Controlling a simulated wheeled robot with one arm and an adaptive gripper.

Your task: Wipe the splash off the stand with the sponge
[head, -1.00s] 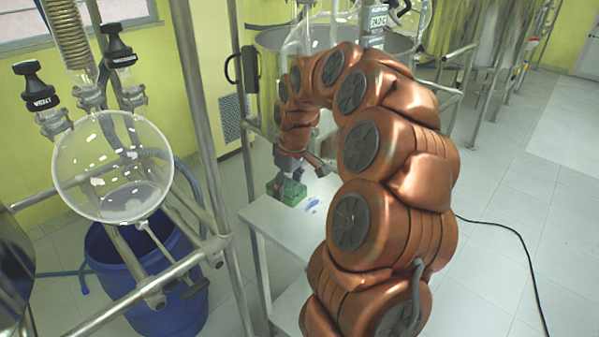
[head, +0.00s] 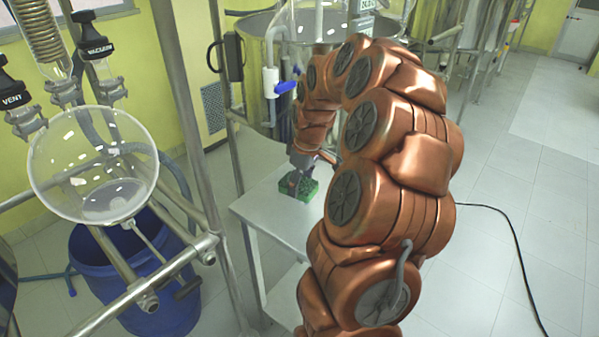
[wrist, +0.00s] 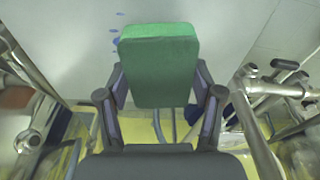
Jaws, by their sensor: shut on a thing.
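The green sponge (head: 299,188) is in my gripper (head: 300,170), low over the top of the pale stand (head: 262,207). The wrist view shows the sponge (wrist: 158,62) between the two fingers (wrist: 160,100), which are shut on it. Small blue spots of the splash (wrist: 116,41) show on the stand top (wrist: 60,40) just left of the sponge in the wrist view. In the head view I see no splash; the sponge or my arm may hide it. Whether the sponge touches the surface I cannot tell for sure.
A metal frame with a round glass flask (head: 93,165) stands at the left, close to the stand. A blue barrel (head: 130,275) is beneath it. A steel vessel (head: 255,27) with a blue-handled valve (head: 286,87) is behind the stand. A black cable (head: 515,240) lies on the floor at the right.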

